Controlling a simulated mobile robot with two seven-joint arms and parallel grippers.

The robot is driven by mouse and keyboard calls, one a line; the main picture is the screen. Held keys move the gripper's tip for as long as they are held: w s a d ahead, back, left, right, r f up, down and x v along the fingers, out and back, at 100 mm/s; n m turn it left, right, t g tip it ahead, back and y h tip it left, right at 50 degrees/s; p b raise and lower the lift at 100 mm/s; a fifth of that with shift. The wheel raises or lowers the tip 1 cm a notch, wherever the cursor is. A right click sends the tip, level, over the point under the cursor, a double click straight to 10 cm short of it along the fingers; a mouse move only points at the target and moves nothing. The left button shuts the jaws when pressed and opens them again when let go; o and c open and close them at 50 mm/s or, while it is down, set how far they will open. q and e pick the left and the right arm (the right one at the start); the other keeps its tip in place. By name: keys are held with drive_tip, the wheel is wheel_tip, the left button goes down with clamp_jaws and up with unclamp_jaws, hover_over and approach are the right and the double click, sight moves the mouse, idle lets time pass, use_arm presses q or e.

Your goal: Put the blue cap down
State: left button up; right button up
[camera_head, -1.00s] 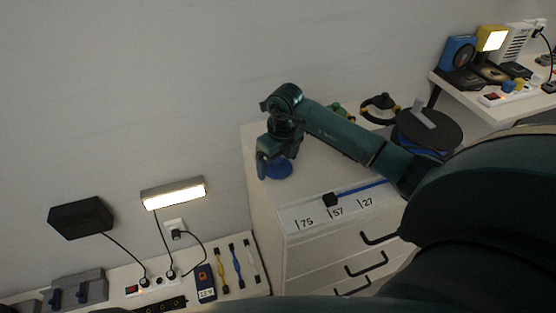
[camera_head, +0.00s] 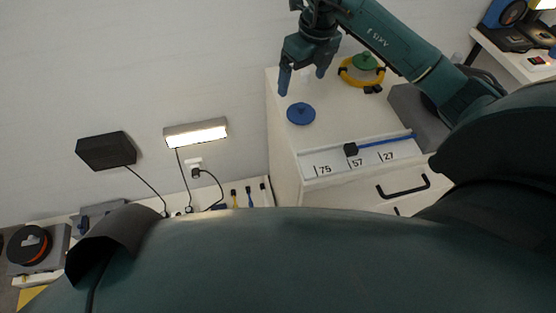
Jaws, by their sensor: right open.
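The blue cap (camera_head: 301,113) is a flat round disc with a small knob. It lies on the white top of the drawer cabinet (camera_head: 284,148), near its left edge. My right gripper (camera_head: 303,82) is open and empty, above and behind the cap in the picture, with its two fingers apart and clear of it. The arm of this gripper comes in from the upper right. My left gripper is not in view; a large dark green arm part of mine fills the bottom of the picture.
A yellow ring (camera_head: 348,78) with a green knobbed piece (camera_head: 365,62) lies right of the gripper. A lit lamp (camera_head: 196,133) and a black box (camera_head: 106,151) are on the wall.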

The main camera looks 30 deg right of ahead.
drive_tip(key=s+a+f+n+y, duration=0.1)
drive_tip(key=s+a+f+y, duration=0.15)
drive_tip(key=a, duration=0.35)
drive_tip(key=s+a+f+y, duration=0.1)
drive_tip(key=a+y, duration=0.2)
drive_tip(key=a, duration=0.3)
drive_tip(key=s+a+r+m+t+y, duration=0.1)
drive_tip(key=s+a+r+m+y, duration=0.25)
drive_tip(key=a+y, duration=0.3)
drive_tip(key=s+a+r+m+t+y, duration=0.1)
drive_tip(key=s+a+r+m+y, duration=0.2)
drive_tip(key=a+y, duration=0.35)
drive_tip(key=w+d+f+m+t+h, duration=0.1)
drive_tip(key=d+f+m+t+h, duration=0.15)
drive_tip(key=m+t+h, duration=0.6)
drive_tip(key=w+d+f+m+t+h, duration=0.15)
drive_tip(key=d+m+t, duration=0.35)
drive_tip(key=m, duration=0.8)
drive_tip(key=s+f+m+g+h, duration=0.5)
drive_tip(key=s+f+m, duration=0.4)
drive_tip(key=f, duration=0.4)
drive_tip(key=shift+s+d+f, duration=0.2)
drive_tip(key=shift+d+f, duration=0.1)
drive_tip(key=shift+d, duration=0.1)
